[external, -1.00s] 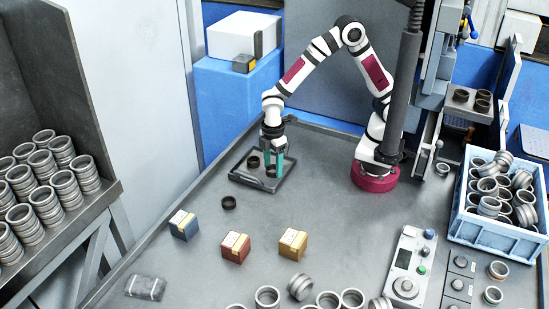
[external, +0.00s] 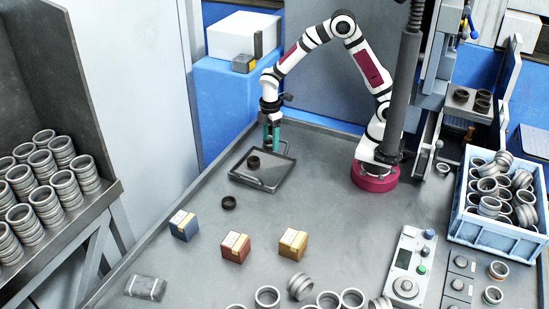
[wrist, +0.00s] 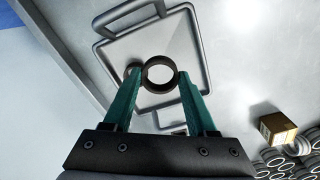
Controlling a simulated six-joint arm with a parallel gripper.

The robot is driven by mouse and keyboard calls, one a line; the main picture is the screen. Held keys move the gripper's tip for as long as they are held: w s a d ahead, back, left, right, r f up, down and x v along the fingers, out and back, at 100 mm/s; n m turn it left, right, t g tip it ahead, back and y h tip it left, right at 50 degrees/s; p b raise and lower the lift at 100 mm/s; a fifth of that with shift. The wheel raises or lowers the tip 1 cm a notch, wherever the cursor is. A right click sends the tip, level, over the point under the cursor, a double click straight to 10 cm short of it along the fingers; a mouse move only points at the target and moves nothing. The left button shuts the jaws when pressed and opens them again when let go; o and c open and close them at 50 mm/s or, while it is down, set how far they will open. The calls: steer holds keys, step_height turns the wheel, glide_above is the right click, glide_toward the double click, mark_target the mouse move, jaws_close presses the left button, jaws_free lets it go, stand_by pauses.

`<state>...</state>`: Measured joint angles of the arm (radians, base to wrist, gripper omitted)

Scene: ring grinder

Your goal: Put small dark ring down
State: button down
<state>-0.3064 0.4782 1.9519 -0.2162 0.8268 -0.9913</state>
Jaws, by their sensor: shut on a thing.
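My gripper (external: 272,143) is above the far side of the grey tray (external: 270,187), its green fingers pointing down. In the wrist view my gripper (wrist: 159,78) is shut on a small dark ring (wrist: 159,62), held between the fingertips and apart from the tray (wrist: 185,45). The held ring is hard to make out in the external view. Another dark ring (external: 253,162) stands in the tray; it also shows in the wrist view (wrist: 130,70), partly hidden behind the left finger. A third dark ring (external: 229,202) lies on the table in front of the tray.
Blue (external: 184,226), red (external: 235,247) and yellow (external: 292,244) boxes stand on the table. Several metal rings (external: 267,296) lie at the front edge. A blue crate of rings (external: 490,229) and a control panel (external: 408,270) are at the right.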

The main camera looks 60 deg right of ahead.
glide_above(260, 177)
steer(key=f, duration=0.4)
steer(key=shift+s+d, duration=0.15)
steer(key=shift+d, duration=0.1)
steer(key=shift+a+f, duration=0.15)
steer(key=shift+f, duration=0.9)
steer(key=shift+a+f, duration=0.1)
steer(key=shift+f, duration=0.95)
steer(key=shift+c, duration=1)
jaws_free()
steer(key=shift+f, duration=0.1)
